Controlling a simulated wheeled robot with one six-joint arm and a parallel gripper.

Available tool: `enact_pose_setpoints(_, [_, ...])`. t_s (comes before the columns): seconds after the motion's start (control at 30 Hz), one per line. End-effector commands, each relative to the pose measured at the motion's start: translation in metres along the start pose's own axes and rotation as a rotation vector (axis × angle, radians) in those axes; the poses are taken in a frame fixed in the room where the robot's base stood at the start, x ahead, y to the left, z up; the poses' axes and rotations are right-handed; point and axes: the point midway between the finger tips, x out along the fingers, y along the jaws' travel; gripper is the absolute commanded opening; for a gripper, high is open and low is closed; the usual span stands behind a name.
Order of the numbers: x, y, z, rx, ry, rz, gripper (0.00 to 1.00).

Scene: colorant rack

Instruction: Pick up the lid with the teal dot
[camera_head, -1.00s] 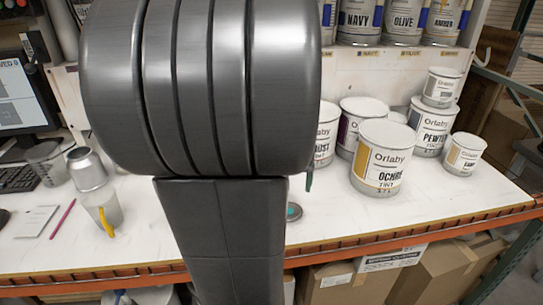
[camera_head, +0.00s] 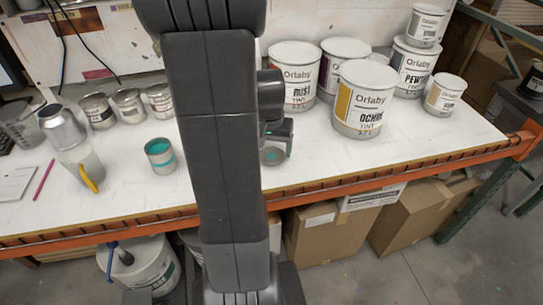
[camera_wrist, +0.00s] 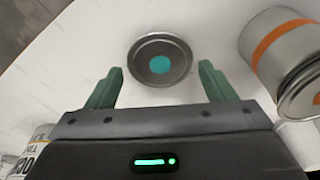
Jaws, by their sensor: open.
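The lid with the teal dot (camera_wrist: 160,60) is a round grey metal disc lying flat on the white tabletop in the wrist view. In the head view the lid (camera_head: 272,156) shows near the table's front edge, partly hidden by my gripper. My gripper (camera_wrist: 162,78) is open, its two green fingers apart with the lid centred just beyond and between the fingertips. Nothing is held. In the head view my gripper (camera_head: 276,138) is over the lid, mostly hidden behind my arm.
An open can with teal paint (camera_head: 160,156) stands left of my arm. In the wrist view a can with an orange band (camera_wrist: 280,50) is close to the right finger. The Ochre tin (camera_head: 360,98) and other tins stand to the right. The table's orange front edge (camera_head: 400,171) is near.

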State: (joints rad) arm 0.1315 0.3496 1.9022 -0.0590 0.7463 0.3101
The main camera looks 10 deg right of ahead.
Motion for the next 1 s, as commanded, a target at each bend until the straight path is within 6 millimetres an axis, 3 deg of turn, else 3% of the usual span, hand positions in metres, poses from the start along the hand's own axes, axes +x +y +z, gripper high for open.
enact_pose_setpoints(0.2, [0.02,0.0,0.0,0.0,0.0,0.0,0.77])
enact_pose_setpoints(0.47, [0.021,0.0,0.0,0.0,0.0,0.0,0.77])
enact_pose_setpoints(0.6, [0.021,0.0,0.0,0.0,0.0,0.0,0.49])
enact_pose_setpoints(0.87, [0.02,0.0,0.0,0.0,0.001,0.0,0.49])
enact_pose_setpoints(1.0, [0.01,0.0,-0.002,0.0,0.003,-0.001,0.49])
